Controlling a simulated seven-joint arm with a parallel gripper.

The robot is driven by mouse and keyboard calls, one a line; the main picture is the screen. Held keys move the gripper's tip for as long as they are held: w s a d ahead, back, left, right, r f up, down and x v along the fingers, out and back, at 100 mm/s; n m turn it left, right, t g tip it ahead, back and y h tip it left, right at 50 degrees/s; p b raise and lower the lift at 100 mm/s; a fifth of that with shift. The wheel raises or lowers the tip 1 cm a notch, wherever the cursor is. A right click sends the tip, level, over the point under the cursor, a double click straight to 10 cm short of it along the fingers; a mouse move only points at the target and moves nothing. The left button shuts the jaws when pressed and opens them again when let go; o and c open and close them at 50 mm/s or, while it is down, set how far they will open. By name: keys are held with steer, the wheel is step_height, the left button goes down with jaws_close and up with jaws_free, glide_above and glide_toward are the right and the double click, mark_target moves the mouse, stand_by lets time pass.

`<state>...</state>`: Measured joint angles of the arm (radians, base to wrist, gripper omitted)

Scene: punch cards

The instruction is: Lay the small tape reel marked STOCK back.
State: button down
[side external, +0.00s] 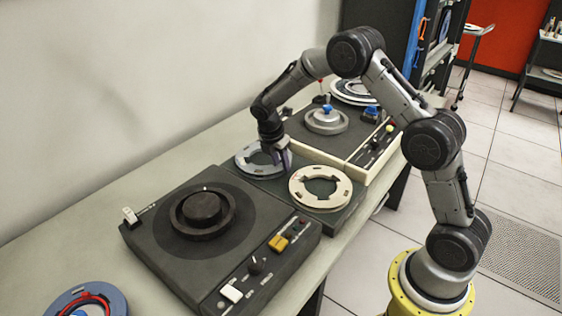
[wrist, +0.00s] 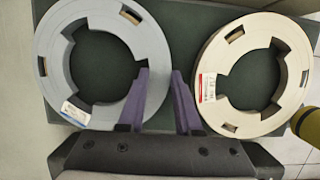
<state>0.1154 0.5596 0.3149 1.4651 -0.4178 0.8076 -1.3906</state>
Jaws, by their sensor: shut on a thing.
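A grey-blue reel (side external: 247,166) lies on the left part of a dark flat board, and it also shows at the left of the wrist view (wrist: 50,68). A cream reel (side external: 297,191) lies beside it, at the right of the wrist view (wrist: 211,70). Both are rings with notched centre holes and small labels; I cannot read STOCK on either. My gripper (side external: 283,160) points down at the grey-blue reel's right side. In the wrist view its purple fingers (wrist: 160,72) stand either side of that reel's rim, shut on it. The cream reel is clear of the fingers.
A dark deck with a round black hub (side external: 202,208) and switches stands in front of the board. Another deck with a grey hub (side external: 326,120) stands behind. A blue reel with red (side external: 92,300) lies near left. The wall (side external: 150,80) runs along the bench.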

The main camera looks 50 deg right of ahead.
steer(key=shift+f, duration=0.25)
steer(key=c, duration=0.5)
jaws_free()
steer(key=c, duration=0.4)
steer(key=shift+o, duration=0.2)
step_height(320, 180, up, 9)
stand_by(0.4)
